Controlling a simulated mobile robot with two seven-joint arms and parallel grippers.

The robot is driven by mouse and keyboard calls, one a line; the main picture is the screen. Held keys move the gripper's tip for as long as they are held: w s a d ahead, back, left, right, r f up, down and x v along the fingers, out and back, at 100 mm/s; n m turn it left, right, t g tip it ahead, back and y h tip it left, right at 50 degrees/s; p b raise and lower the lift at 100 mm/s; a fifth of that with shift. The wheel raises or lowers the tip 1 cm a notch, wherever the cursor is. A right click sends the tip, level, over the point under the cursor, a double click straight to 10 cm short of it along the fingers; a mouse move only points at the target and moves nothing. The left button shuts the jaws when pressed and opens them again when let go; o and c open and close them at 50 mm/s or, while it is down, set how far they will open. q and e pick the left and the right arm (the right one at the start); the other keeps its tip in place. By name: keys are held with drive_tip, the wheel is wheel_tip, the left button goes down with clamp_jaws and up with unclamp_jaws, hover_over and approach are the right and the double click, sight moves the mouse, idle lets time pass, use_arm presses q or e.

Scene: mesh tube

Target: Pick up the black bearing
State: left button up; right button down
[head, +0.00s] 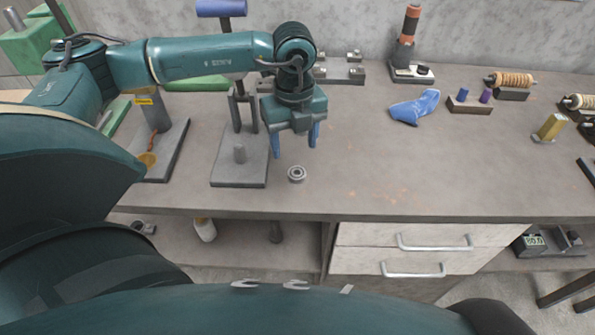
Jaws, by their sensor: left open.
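The bearing (296,174) is a small dark ring with a lighter grey face. It lies flat on the grey workbench (390,175), near the front edge. My left gripper (295,146) has blue fingers that point down and stand apart. It is open and empty, above and just behind the bearing in the head view. I cannot tell its exact height over the bench. My right gripper is not in view.
A press-like stand (238,172) with a grey base is just left of the bearing. The bench right of the bearing is clear.

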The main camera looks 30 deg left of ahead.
sight(297, 167)
use_arm(q)
drive_tip(key=f, duration=0.2)
drive_tip(key=f+p, duration=0.1)
drive_tip(key=f, duration=0.4)
drive_tip(key=shift+d+f, duration=0.3)
drive_tip(key=c, duration=1.1)
